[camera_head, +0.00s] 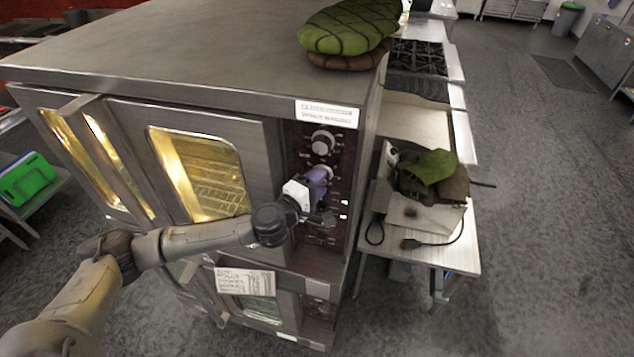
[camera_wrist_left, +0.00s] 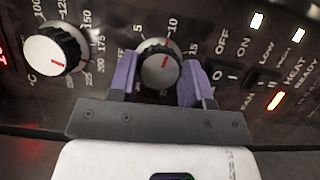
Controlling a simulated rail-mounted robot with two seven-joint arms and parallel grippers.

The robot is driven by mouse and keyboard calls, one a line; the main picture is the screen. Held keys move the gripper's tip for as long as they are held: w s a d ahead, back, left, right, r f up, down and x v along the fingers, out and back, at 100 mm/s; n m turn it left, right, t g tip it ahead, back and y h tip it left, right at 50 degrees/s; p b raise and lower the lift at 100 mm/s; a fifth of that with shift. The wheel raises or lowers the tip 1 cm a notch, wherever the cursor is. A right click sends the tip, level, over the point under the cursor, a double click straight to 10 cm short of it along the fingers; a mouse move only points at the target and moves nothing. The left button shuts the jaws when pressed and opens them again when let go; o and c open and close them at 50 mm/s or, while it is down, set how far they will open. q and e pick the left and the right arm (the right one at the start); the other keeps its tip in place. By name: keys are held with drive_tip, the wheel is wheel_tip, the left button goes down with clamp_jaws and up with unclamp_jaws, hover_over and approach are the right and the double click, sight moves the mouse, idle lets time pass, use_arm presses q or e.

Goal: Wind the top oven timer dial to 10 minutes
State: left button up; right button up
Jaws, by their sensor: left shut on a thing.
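The top oven's timer dial (camera_wrist_left: 160,68) is a black knob with a silver cap and a red mark, in the middle of the left wrist view. The printed 5, 10 and 15 stand around its upper side. The red mark points up and slightly right, roughly toward the 10; I cannot tell the exact setting. My left gripper (camera_wrist_left: 160,82) has its purple fingers on both sides of the dial, shut on it. In the head view my left gripper (camera_head: 320,180) is at the control panel (camera_head: 341,160) and hides much of the dial. My right gripper is not in view.
The temperature dial (camera_wrist_left: 55,50) is left of the timer dial in the wrist view; in the head view it is above it (camera_head: 322,142). Rocker switches (camera_wrist_left: 225,75) and lit lamps sit to the right. Green oven mitts (camera_head: 350,27) lie on the oven top.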

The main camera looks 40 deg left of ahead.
use_arm(q)
drive_tip(key=o, duration=0.9)
